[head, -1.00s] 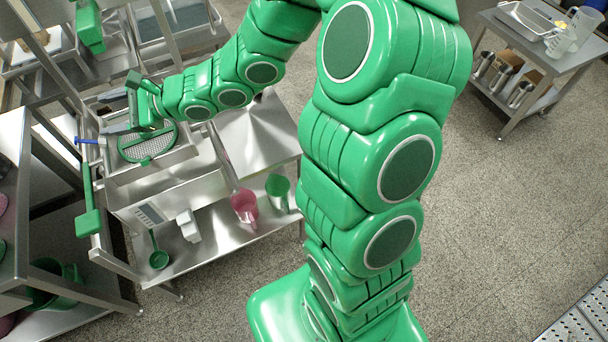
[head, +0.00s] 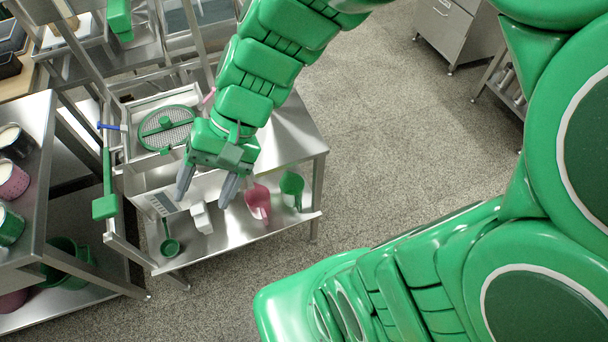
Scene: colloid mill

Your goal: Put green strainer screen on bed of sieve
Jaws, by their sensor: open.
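The green strainer screen (head: 166,128) is round, with a grey mesh, a green rim and a green bar across it. It lies in the square metal sieve bed (head: 128,152) at the upper left of the head view. It looks flat there, though I cannot tell how exactly it is seated. My gripper (head: 206,190) is open and empty. It points down to the right of and nearer than the screen, apart from it, over the front of the metal bench. My wrist covers the right side of the bed.
On the bench's lower shelf stand a pink scoop (head: 257,202), a green scoop (head: 291,188), a green ladle (head: 169,246) and a white block-like item (head: 201,218). A rack (head: 47,150) with pots stands at left. The floor at right is open.

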